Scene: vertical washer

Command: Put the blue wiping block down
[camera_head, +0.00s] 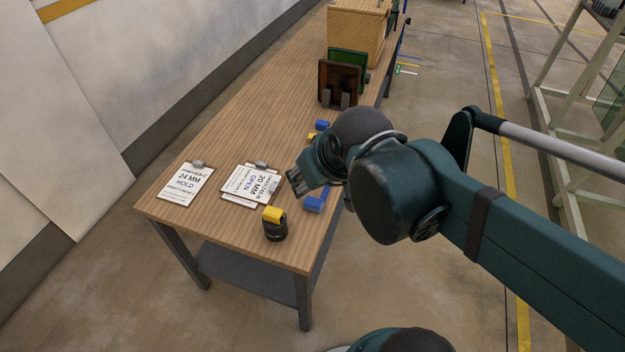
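A blue block (315,201) shows at the right edge of the wooden table (235,125), just right of and below my gripper (296,184). I cannot tell whether the block is in my gripper, touching it, or resting on the table. My gripper's fingers are dark, small and seen from behind, so their opening is not clear. A second, smaller blue block (321,126) lies farther back on the table, partly hidden by my arm. Which of the two is the wiping block does not show.
A black cylinder (275,231) with a yellow block (273,214) on top stands at the near edge. Clipboards (185,184) lie at the left and middle (250,183). A rack with a brown panel (338,82) and a wooden box (354,35) stand farther back. The table's middle is clear.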

